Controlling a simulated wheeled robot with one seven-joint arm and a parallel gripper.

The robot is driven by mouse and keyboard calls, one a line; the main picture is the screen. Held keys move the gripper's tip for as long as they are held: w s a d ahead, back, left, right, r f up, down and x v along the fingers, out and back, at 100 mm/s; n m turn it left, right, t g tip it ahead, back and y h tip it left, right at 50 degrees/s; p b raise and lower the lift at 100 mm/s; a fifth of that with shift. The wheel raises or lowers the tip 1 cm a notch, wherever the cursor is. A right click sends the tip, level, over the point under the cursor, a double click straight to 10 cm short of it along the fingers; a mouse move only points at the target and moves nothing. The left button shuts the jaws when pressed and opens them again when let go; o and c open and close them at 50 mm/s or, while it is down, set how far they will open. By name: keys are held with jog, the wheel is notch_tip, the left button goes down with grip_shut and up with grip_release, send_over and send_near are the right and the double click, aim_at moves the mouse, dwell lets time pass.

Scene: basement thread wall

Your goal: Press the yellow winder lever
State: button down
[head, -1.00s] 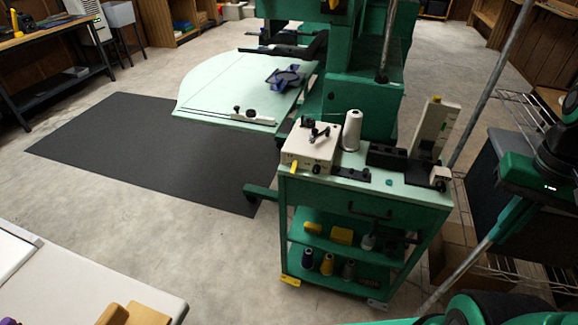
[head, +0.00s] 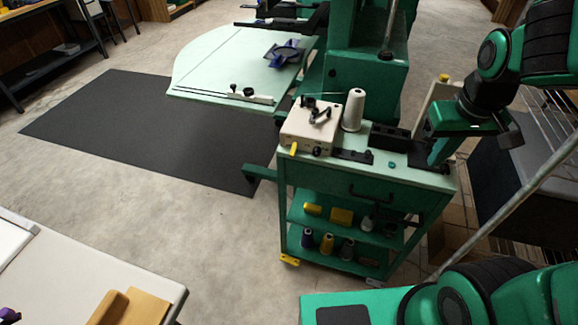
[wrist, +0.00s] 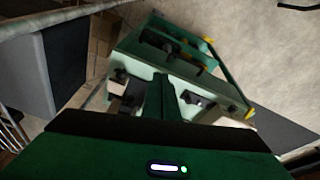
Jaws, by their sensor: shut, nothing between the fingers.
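The yellow winder lever (head: 293,149) sticks out at the front left of the cream winder box (head: 309,126), on the green cart (head: 365,179). My gripper (head: 436,162) hangs at the right end of the cart top, well to the right of the lever, with clear distance between them. It is shut and empty, its fingers pointing down. In the wrist view, the gripper's fingers (wrist: 164,82) show against the cart, seen from above. I cannot tell whether a yellow spot there is the lever.
A white thread cone (head: 353,110) stands right of the winder. A black block (head: 389,138) lies between the cone and my gripper. A cream upright (head: 433,97) stands behind the gripper. The cart's shelves hold several spools. Floor left of the cart is clear.

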jog(key=w+a+f+n+h, duration=0.1)
jog(key=w+a+f+n, duration=0.1)
jog(key=a+f+n, duration=0.1)
jog(key=w+a+f+n+h, duration=0.1)
jog(key=w+a+f+n, duration=0.2)
jog(key=a+f, duration=0.1)
jog(key=w+a+f+n+h, duration=0.1)
jog(key=w+a+f+n, duration=0.1)
jog(key=a+f+n, duration=0.2)
jog(key=shift+w+a+f+h, duration=0.2)
jog(key=shift+f, duration=0.2)
jog(key=shift+w+a+f+h, duration=0.15)
jog(key=shift+f+h, duration=0.05)
jog(key=shift+f, duration=0.15)
jog(key=n+t+h, duration=0.2)
jog(key=n+t, duration=1.3)
jog(key=n, duration=0.8)
send_near(294, 150)
jog(key=s+a+f, duration=0.1)
jog(key=s+f, duration=0.2)
jog(key=f, duration=0.1)
jog(key=shift+s+a+r, duration=0.1)
jog(key=shift+a+r, duration=0.1)
jog(key=x, duration=1)
jog(key=shift+a, duration=0.2)
